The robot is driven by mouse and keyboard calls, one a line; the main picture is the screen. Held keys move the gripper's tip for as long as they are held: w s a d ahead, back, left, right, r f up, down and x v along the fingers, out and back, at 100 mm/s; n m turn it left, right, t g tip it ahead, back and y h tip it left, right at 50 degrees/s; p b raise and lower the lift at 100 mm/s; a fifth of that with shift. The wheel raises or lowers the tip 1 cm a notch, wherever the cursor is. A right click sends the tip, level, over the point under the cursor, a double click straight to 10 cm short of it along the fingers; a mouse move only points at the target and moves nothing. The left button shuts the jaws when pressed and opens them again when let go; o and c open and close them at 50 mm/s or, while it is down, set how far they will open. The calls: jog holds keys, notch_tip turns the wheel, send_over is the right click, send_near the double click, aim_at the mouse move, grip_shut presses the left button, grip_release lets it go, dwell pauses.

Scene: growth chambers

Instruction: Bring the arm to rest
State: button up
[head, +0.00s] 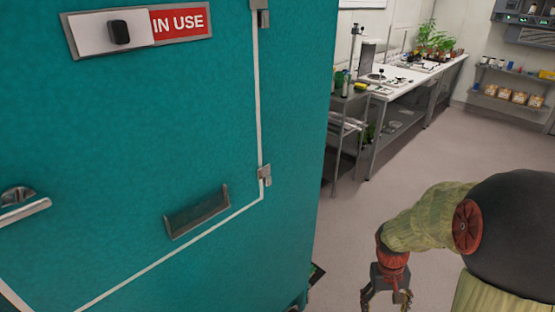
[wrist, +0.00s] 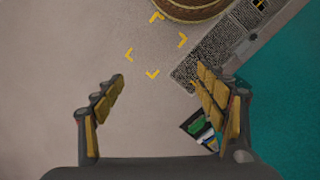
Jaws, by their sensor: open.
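My gripper (head: 386,299) hangs low at the end of my arm in the head view, pointing down over the floor to the right of the teal chamber (head: 130,130). In the wrist view my gripper (wrist: 165,98) is open, its two yellow-padded fingers spread wide with nothing between them. Below it are bare floor (wrist: 60,60) and the edge of a grey grated strip (wrist: 232,45). The gripper is apart from the chamber, whose teal side (wrist: 290,100) also shows at the right of the wrist view.
The chamber door carries an "IN USE" sign (head: 180,22) and a metal handle (head: 197,211). A long bench (head: 435,72) with plants stands at the back. Yellow corner marks (wrist: 153,73) lie on the floor near a round brown object (wrist: 190,8). Open floor lies in the middle right.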

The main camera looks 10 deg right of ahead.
jog(key=s+a+r+t+p, duration=0.1)
jog(key=s+a+r+t, duration=0.1)
jog(key=a+r, duration=0.4)
jog(key=s+a+r+n+t+p, duration=0.1)
jog(key=a+r, duration=0.5)
jog(key=r, duration=0.6)
jog(key=s+a+r+n+t+y+p, duration=0.1)
jog(key=s+a+r+t, duration=0.3)
jog(key=r, duration=0.6)
jog(key=shift+s+a, duration=0.2)
jog(key=shift+a, duration=0.75)
jog(key=shift+c, duration=1)
